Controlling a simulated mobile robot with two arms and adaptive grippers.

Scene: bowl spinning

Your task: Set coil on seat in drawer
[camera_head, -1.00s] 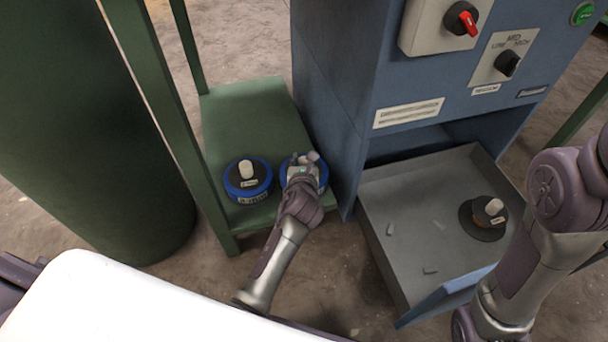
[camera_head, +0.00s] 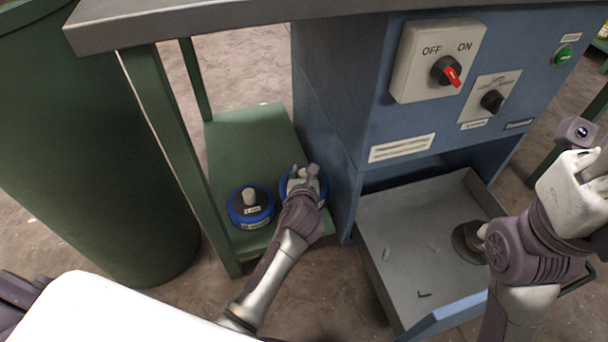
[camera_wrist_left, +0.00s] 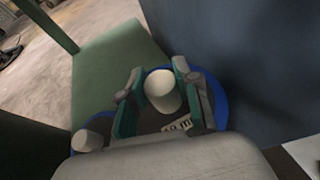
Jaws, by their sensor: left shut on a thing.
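Two blue-rimmed coils with dark tops, pale knobs and white labels sit side by side on the green shelf. The left coil (camera_head: 251,207) stands free; its pale knob also shows in the wrist view (camera_wrist_left: 87,140). My left gripper (camera_head: 305,177) is over the right coil (camera_head: 323,188) and hides much of it. In the wrist view its fingers (camera_wrist_left: 160,95) are shut on that coil's pale knob (camera_wrist_left: 162,90). The drawer (camera_head: 410,240) is open; the dark round seat (camera_head: 466,242) with a pale peg lies at its right, partly covered by my right arm. My right gripper (camera_head: 598,165) is at the right edge, its fingers unclear.
The green shelf (camera_head: 245,135) stands beside the blue cabinet (camera_head: 330,110), with a green post in front. A large green drum (camera_head: 90,150) is at left. Small scraps lie on the drawer floor. A grey tabletop edge (camera_head: 220,15) crosses the top.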

